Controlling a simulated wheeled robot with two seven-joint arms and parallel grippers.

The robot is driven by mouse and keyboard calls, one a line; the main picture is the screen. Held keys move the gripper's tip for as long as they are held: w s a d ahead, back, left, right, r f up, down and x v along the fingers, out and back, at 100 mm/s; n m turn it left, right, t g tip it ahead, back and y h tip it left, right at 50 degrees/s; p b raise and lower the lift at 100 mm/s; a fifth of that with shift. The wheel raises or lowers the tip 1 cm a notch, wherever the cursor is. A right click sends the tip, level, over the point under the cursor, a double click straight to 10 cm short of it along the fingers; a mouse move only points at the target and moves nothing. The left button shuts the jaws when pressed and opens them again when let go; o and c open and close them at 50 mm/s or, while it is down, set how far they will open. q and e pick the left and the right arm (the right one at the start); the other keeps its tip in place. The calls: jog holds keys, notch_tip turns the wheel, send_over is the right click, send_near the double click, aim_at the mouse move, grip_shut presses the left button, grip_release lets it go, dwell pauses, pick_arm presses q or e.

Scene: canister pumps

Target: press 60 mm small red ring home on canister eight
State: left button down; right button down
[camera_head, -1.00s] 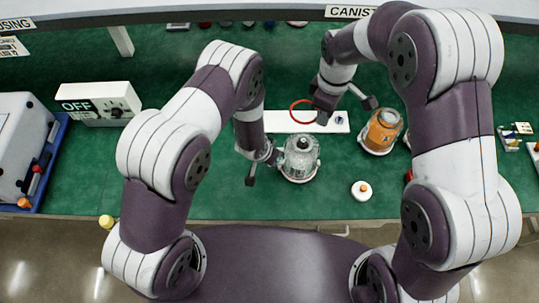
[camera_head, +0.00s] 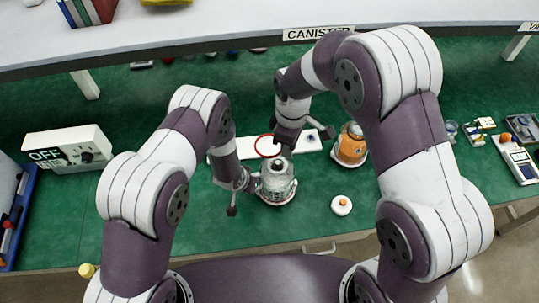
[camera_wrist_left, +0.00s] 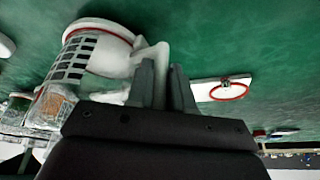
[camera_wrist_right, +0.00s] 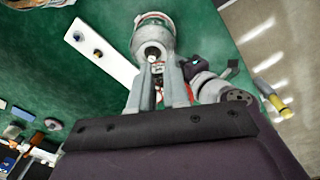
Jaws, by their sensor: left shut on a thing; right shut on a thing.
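The small red ring (camera_head: 267,146) hangs behind and slightly left of the clear canister (camera_head: 277,185), apart from it. My right gripper (camera_head: 281,147) is shut on the ring's right edge; in the right wrist view (camera_wrist_right: 158,94) only a bit of red shows between the fingers. The ring also shows whole in the left wrist view (camera_wrist_left: 229,91). My left gripper (camera_head: 252,184) is at the canister's left side, shut on its pale handle (camera_wrist_left: 150,62). The canister stands upright on the green bench; its dark top is uncovered. Its number is not readable.
An orange-filled canister (camera_head: 351,146) stands to the right and a small white cap with an orange knob (camera_head: 341,205) in front of it. A white strip (camera_head: 310,142) lies behind the canister. An OFF box (camera_head: 68,150) stands at left; a shelf edge runs along the back.

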jog(key=f+m, duration=0.1)
jog(key=m, duration=0.2)
jog(key=s+a+f+m, duration=0.1)
jog(key=m, duration=0.3)
jog(key=f+m, duration=0.1)
jog(key=m, duration=0.3)
jog(key=shift+s+a+f, duration=0.25)
jog(key=shift+s, duration=0.05)
send_over(281, 185)
jog(key=shift+f, duration=4)
jog(key=shift+f, duration=1.5)
jog(key=shift+c, duration=2.4)
grip_release()
jog(key=shift+s+d, duration=0.1)
